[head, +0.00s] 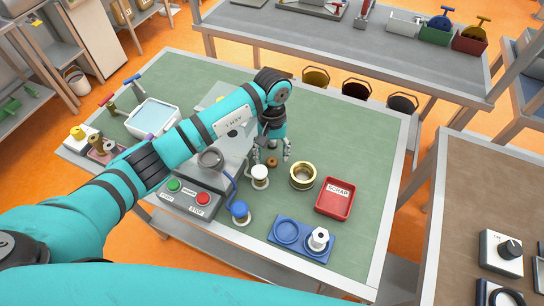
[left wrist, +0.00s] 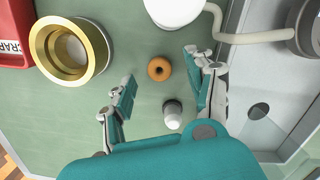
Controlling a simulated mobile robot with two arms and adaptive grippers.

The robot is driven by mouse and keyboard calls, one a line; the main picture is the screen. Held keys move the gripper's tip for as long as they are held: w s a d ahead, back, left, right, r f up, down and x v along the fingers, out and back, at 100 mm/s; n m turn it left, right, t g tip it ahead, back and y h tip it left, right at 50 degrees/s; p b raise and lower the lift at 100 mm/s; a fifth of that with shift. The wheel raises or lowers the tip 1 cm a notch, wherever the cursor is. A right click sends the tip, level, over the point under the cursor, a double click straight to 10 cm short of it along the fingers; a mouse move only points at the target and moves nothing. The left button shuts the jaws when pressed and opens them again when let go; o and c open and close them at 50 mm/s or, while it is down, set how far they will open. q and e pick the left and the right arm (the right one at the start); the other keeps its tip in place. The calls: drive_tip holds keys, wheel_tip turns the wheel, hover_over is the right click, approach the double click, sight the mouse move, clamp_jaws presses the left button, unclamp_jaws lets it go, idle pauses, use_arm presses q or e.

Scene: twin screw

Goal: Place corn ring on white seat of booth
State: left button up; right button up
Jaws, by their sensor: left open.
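A small orange-brown ring (head: 272,161) lies flat on the green mat, the likeliest corn ring. In the left wrist view the ring (left wrist: 160,69) is ahead of the spread fingers, touching neither. My left gripper (head: 272,155) is open and empty close to it; in the left wrist view the gripper (left wrist: 165,88) frames a small white-topped piece (left wrist: 173,112). A white round piece with a white hose (head: 260,177) stands just in front of the ring. I cannot tell which part is the booth's white seat; my left arm hides part of the grey machine (head: 234,154).
A brass cup (head: 302,177) and red scrap tray (head: 335,198) stand right of the ring. A blue tray (head: 289,249) holds a white piece (head: 318,238). A blue hosed piece (head: 240,211) and button box (head: 189,198) are nearer. The mat's right side is clear.

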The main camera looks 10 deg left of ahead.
use_arm(q)
drive_tip(key=shift+f, duration=0.85)
drive_tip(key=c, duration=0.8)
drive_tip(key=shift+r, duration=0.15)
